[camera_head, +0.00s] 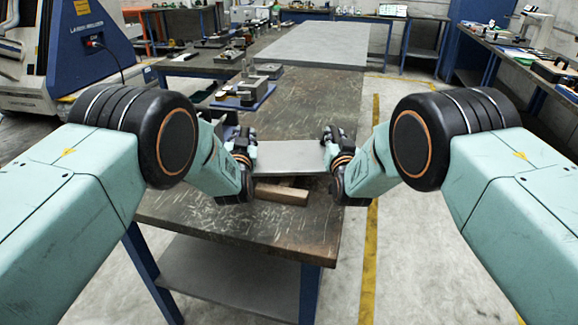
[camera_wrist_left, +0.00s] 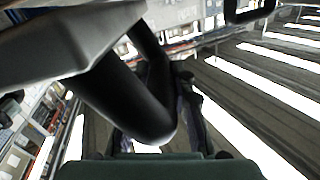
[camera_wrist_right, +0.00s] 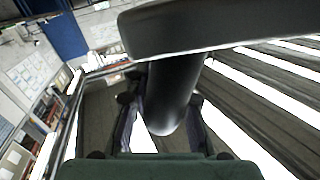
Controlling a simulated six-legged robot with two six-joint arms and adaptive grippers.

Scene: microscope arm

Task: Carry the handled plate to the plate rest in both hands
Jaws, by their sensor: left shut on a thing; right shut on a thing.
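The handled plate (camera_head: 290,156), a flat grey sheet, is held level between my two grippers above the near part of the workbench. My left gripper (camera_head: 243,148) is shut on its left black handle (camera_wrist_left: 130,95); the plate's grey edge (camera_wrist_left: 60,42) fills the upper left of the left wrist view. My right gripper (camera_head: 335,148) is shut on the right black handle (camera_wrist_right: 172,95), below the grey plate edge (camera_wrist_right: 225,25) in the right wrist view. A wooden block (camera_head: 282,194) lies on the bench just in front of the plate, partly covered. I cannot tell whether it belongs to the plate rest.
The worn dark workbench (camera_head: 310,100) runs away from me, with a grey sheet surface (camera_head: 320,45) at its far end. A blue tray (camera_head: 243,98) with metal parts stands on the left side. The bench beyond the plate is mostly clear.

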